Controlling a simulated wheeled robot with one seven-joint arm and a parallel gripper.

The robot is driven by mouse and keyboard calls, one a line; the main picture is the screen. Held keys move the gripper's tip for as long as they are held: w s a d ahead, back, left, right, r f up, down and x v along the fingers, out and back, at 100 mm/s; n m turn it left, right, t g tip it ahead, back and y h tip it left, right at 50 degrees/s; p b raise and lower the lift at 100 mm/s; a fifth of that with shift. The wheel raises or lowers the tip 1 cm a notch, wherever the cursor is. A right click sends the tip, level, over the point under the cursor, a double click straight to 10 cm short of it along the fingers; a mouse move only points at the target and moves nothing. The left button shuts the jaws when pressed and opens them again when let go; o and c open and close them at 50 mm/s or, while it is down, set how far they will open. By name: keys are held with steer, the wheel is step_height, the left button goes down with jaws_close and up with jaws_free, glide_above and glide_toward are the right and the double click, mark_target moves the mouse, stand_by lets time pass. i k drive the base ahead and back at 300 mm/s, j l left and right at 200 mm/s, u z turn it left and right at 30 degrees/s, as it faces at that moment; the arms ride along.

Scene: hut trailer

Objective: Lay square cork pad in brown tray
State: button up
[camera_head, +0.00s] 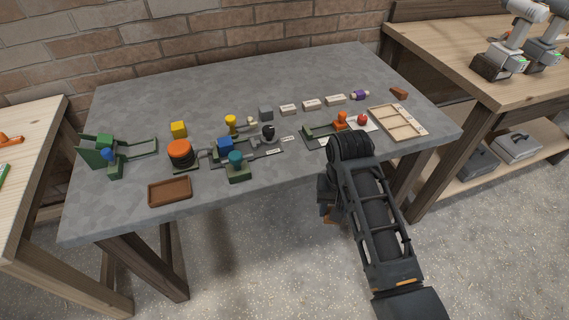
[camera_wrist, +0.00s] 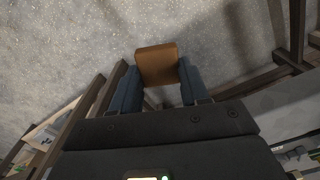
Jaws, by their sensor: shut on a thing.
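The square cork pad (camera_wrist: 157,66) is orange-brown and held between the two fingers of my gripper (camera_wrist: 158,80) in the wrist view. The floor shows behind it, so it hangs in the air clear of the table. In the head view my gripper (camera_head: 327,205) hangs just off the table's front edge, mostly hidden by my arm, with a small bit of the cork pad (camera_head: 328,220) showing low beside it. The brown tray (camera_head: 170,203) is a shallow, open rectangle at the table's front left. It looks empty and stands well left of my gripper.
Green, orange and blue block parts (camera_head: 180,152) stand behind the tray on the grey table (camera_head: 270,190). A light wooden partitioned tray (camera_head: 398,136) lies at the right. Several pale labelled blocks (camera_head: 311,104) line the back. The table's front middle is bare.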

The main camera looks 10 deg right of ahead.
mark_target(171, 192)
steer(key=j, duration=1.9)
